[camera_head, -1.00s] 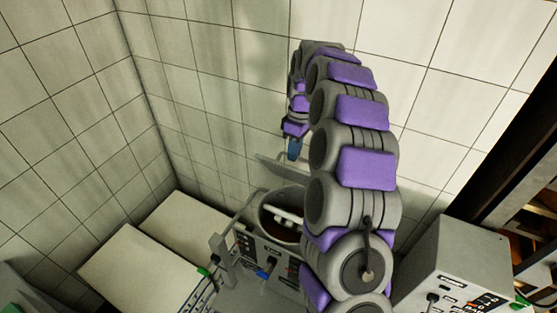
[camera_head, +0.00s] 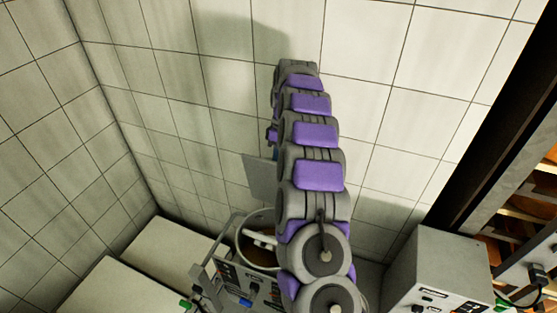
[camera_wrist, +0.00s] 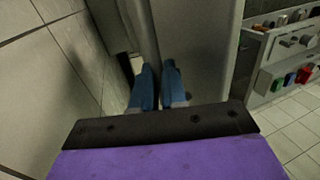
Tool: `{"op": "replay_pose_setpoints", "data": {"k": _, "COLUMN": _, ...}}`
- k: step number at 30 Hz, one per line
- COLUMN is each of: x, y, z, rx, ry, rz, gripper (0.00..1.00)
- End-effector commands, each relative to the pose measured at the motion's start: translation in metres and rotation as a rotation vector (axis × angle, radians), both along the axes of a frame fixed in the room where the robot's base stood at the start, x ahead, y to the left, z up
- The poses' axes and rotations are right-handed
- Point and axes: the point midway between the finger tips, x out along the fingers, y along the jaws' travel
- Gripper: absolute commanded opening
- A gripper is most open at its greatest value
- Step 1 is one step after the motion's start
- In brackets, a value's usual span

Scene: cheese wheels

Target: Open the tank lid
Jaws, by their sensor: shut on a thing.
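The tank (camera_head: 243,243) stands at the bottom middle of the head view, its round mouth uncovered, with a white bar-like part inside. Its flat grey lid (camera_head: 258,176) is raised and stands steeply behind the mouth. My arm covers the lid's right side and part of the tank. My gripper (camera_wrist: 160,84) shows in the wrist view with two blue fingers shut on the lid's edge; the exact contact is hard to see. The lid's grey face (camera_wrist: 200,45) also shows in the wrist view, just beyond the fingers. In the head view the fingers are mostly hidden behind my arm.
A tiled wall (camera_head: 225,110) rises close behind the lid and my arm. Pale box-like units (camera_head: 170,250) stand at the lower left. A grey control box (camera_head: 440,265) stands at the lower right, beside dark shelving (camera_head: 510,160). A control panel (camera_wrist: 290,60) shows in the wrist view.

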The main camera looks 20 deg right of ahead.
Motion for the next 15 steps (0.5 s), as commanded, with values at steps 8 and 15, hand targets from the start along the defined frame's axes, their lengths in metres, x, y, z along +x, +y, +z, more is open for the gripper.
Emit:
{"op": "replay_pose_setpoints", "data": {"k": 8, "x": 0.0048, "y": 0.0014, "z": 0.0019, "rx": 0.013, "ry": 0.006, "rz": 0.005, "gripper": 0.0}}
{"op": "replay_pose_setpoints", "data": {"k": 15, "x": 0.0052, "y": 0.0027, "z": 0.0031, "rx": 0.015, "ry": 0.005, "rz": 0.006, "gripper": 0.0}}
